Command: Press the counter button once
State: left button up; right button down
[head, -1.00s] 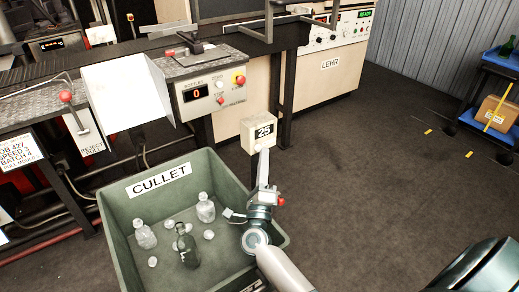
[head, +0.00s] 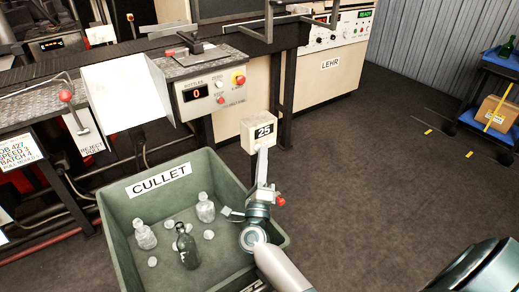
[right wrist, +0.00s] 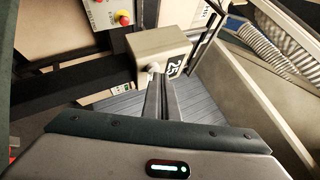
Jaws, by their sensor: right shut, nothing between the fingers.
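The counter (head: 258,136) is a small cream box on the front of the bench, reading 25. It also shows in the right wrist view (right wrist: 148,42), with its number on the side. A pale round button (right wrist: 153,67) sticks out of its face there. My right gripper (head: 263,152) is shut and empty, its fingers pointing up at the lower front of the counter. In the right wrist view its fingertips (right wrist: 159,76) are right at the button; I cannot tell if they touch it. My left gripper is not in view.
A green cullet bin (head: 117,212) with several bottles stands below and left of the counter, under my right forearm. A bottle display panel (head: 210,92) with a red knob is up left. The lehr cabinet (head: 325,85) stands behind.

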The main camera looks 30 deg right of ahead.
dwell(0.6)
jog(key=shift+s+p, duration=0.3)
jog(key=shift+s, duration=0.5)
jog(key=shift+s+d, duration=0.1)
jog(key=s, duration=0.2)
jog(key=s+p, duration=0.1)
jog(key=s, duration=0.1)
jog(key=shift+s+d, duration=0.2)
jog(key=shift+s, duration=0.2)
dwell(0.7)
